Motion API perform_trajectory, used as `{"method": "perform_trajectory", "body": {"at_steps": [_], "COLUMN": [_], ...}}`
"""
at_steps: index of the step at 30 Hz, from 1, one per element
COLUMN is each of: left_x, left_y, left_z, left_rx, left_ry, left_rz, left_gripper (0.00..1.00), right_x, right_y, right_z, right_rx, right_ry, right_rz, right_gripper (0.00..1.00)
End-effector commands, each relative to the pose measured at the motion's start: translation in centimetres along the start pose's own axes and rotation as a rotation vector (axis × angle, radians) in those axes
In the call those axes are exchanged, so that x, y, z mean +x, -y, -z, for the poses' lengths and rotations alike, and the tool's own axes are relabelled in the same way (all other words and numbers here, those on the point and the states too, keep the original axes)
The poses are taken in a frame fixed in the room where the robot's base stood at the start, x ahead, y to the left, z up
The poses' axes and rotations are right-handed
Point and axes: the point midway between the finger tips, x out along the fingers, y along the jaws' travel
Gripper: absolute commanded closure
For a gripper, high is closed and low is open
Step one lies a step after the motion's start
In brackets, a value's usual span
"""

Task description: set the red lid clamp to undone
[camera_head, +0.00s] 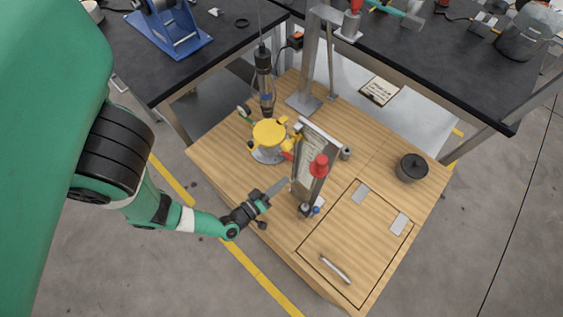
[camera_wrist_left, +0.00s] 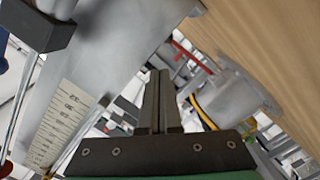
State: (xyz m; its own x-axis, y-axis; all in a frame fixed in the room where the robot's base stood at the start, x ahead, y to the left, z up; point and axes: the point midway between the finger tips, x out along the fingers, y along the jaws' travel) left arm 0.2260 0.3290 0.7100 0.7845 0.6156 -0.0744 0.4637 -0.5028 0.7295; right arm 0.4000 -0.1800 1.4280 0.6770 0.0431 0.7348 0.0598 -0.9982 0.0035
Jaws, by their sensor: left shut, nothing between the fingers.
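A small red part (camera_head: 288,156), which looks like the red lid clamp, sits at the right side of a pot with a yellow lid (camera_head: 268,131). Whether it is done up or undone is too small to tell. My left gripper (camera_head: 284,184) is shut and empty, in front of the pot and left of an upright grey panel (camera_head: 306,175). It is apart from the red part in the head view. In the left wrist view, the closed fingers (camera_wrist_left: 158,78) point between a large grey plate (camera_wrist_left: 105,60) and a grey cylinder (camera_wrist_left: 230,95). My right gripper is out of view.
The panel carries a larger red knob (camera_head: 319,164) and stands close to the gripper. The wooden table (camera_head: 230,185) has a hatch (camera_head: 350,240) with a metal handle at the front right. A dark round pot (camera_head: 411,168) stands at the right.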

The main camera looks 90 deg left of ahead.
Motion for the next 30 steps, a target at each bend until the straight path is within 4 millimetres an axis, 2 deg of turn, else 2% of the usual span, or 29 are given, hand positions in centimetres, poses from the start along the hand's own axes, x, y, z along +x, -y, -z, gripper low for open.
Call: {"method": "perform_trajectory", "body": {"at_steps": [1, 9, 30], "left_x": [-0.2, -1.2, -1.3], "left_y": [-0.5, -0.6, -0.5], "left_z": [-0.2, -0.5, -0.5], "left_rx": [-0.003, -0.001, 0.000], "left_ry": [0.010, 0.013, 0.012], "left_rz": [-0.012, -0.013, -0.012], "left_gripper": [1.00, 1.00, 1.00], "right_x": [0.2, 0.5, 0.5], "right_y": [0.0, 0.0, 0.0], "right_z": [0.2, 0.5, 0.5], "right_rx": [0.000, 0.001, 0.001], "right_ry": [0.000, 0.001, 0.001], "right_rz": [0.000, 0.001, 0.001], "right_gripper": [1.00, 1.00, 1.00]}}
